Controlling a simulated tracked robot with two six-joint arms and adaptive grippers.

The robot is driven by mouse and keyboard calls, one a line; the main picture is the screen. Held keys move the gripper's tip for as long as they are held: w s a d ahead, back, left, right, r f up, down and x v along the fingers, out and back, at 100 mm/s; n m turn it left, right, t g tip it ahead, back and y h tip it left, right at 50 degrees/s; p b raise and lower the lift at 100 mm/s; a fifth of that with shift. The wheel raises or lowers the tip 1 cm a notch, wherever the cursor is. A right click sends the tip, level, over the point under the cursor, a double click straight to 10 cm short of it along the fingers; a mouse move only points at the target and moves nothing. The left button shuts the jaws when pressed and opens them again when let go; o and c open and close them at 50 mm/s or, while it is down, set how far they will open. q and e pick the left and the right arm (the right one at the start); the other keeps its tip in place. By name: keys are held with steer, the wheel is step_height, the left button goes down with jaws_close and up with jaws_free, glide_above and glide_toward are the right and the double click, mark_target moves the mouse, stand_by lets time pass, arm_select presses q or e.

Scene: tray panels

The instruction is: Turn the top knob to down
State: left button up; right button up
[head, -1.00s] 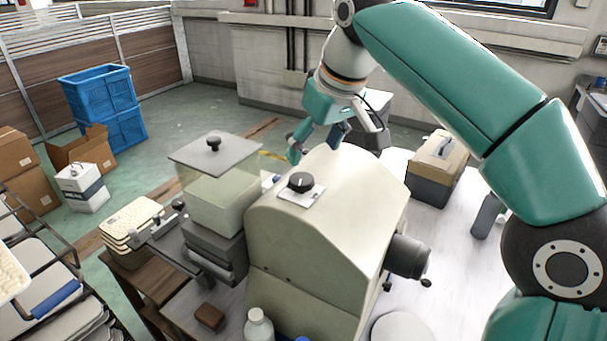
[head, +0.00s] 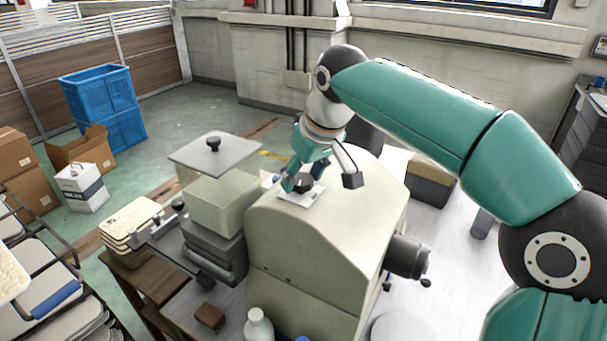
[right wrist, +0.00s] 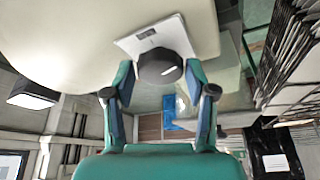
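The top knob (head: 303,184) is a black round knob on a white plate (head: 291,198), on top of the cream machine housing (head: 310,235). My right gripper (head: 304,178) is at the knob, with its teal fingers coming down from above and behind. In the right wrist view, the knob (right wrist: 160,69) sits between the two fingertips, and the white plate (right wrist: 128,45) shows beside it. The fingers are apart, with a visible gap on each side of the knob. The knob's pointer direction cannot be made out. My left gripper is not in view.
A dark side crank (head: 408,257) sticks out at right. A white bottle (head: 258,325) and a brown block (head: 209,317) are in front. A tan-and-grey case (head: 430,182) lies behind right.

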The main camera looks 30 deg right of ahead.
steer(key=c, duration=0.6)
steer(key=shift+c, duration=0.2)
steer(key=shift+n, duration=0.3)
steer(key=n+y, duration=0.1)
steer(key=n, duration=0.3)
steer(key=n+y, duration=0.1)
steer(key=n, duration=0.1)
steer(key=shift+w+d+g+y, duration=0.15)
steer(key=shift+d+g+y, duration=0.15)
steer(key=shift+g, duration=0.1)
steer(key=n+g+y, duration=0.1)
steer(key=n, duration=0.3)
steer(key=shift+w, duration=0.1)
steer(key=shift+n+g, duration=0.7)
steer(key=shift+n, duration=0.9)
